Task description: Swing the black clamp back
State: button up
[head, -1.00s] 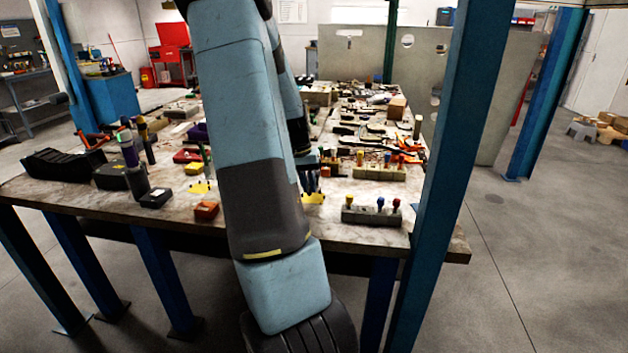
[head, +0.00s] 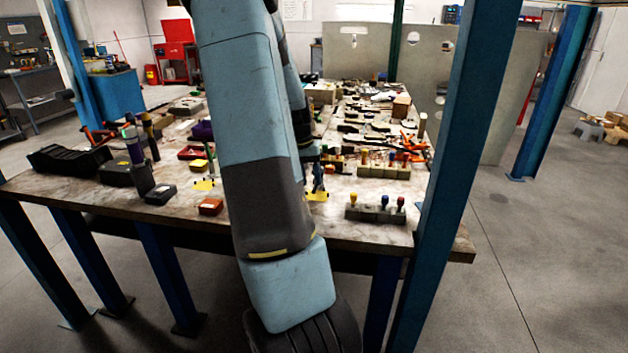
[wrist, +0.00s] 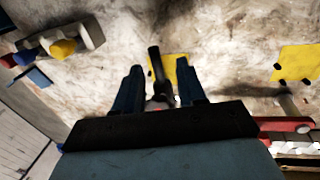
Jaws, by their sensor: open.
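In the wrist view, my gripper (wrist: 160,68) points down at the worktable with its two dark blue fingers apart. A slim black bar, which looks like the black clamp's handle (wrist: 154,62), shows between the fingers. A gap shows on either side of it, and I see no contact. Its lower end runs to a small red and dark part, mostly hidden by the gripper body. In the head view my arm covers much of the middle, and the gripper (head: 318,178) shows only partly beside it. The clamp cannot be made out clearly there.
Yellow patches (head: 318,196) lie on the worktable (head: 270,232). A grey block with coloured knobs (head: 376,214) stands to the right, near the front edge. An orange box (head: 210,207) and a black box (head: 160,194) lie to the left. A blue post (head: 463,150) rises at the right.

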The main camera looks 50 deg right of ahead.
notch_tip(320, 180, up, 12)
jog(key=w+a, duration=0.1)
jog(key=w, duration=0.1)
jog(key=shift+f, duration=0.15)
jog(key=shift+w+a, duration=0.1)
dwell(0.4)
